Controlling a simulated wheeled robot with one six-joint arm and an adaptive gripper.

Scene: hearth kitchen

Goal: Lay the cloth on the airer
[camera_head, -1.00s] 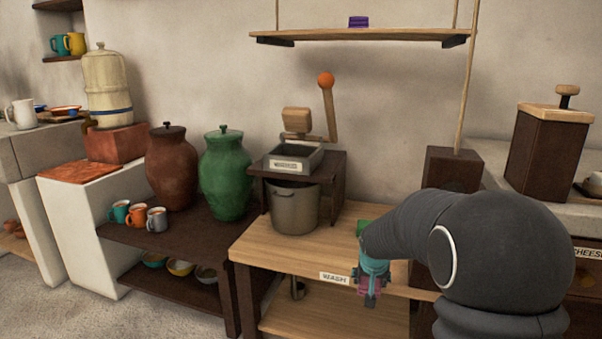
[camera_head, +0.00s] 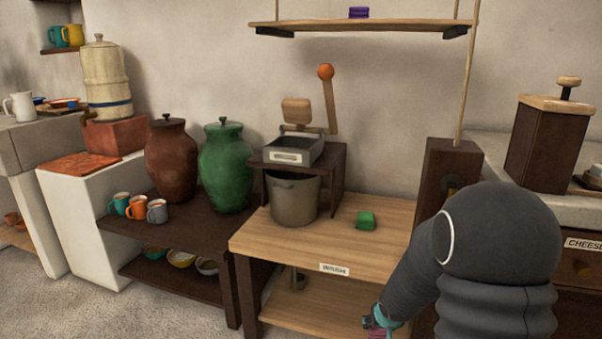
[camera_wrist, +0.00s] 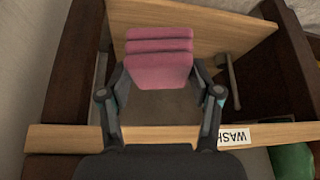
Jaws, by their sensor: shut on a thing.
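A pink folded cloth (camera_wrist: 160,62) is held between the two fingers of my gripper (camera_wrist: 161,84) in the wrist view. In the head view my gripper (camera_head: 378,321) is low at the bottom edge, in front of the wash table, and only a sliver of the cloth (camera_head: 377,335) shows. A wooden board hung on ropes (camera_head: 365,28) at the top of the head view looks like the airer. It is high above my gripper, with a small purple folded thing (camera_head: 358,13) on it.
A pot (camera_head: 295,201) stands under a lever press (camera_head: 293,151). A dark post (camera_head: 445,190) stands to the right. Green (camera_head: 225,170) and brown (camera_head: 171,160) jars stand left.

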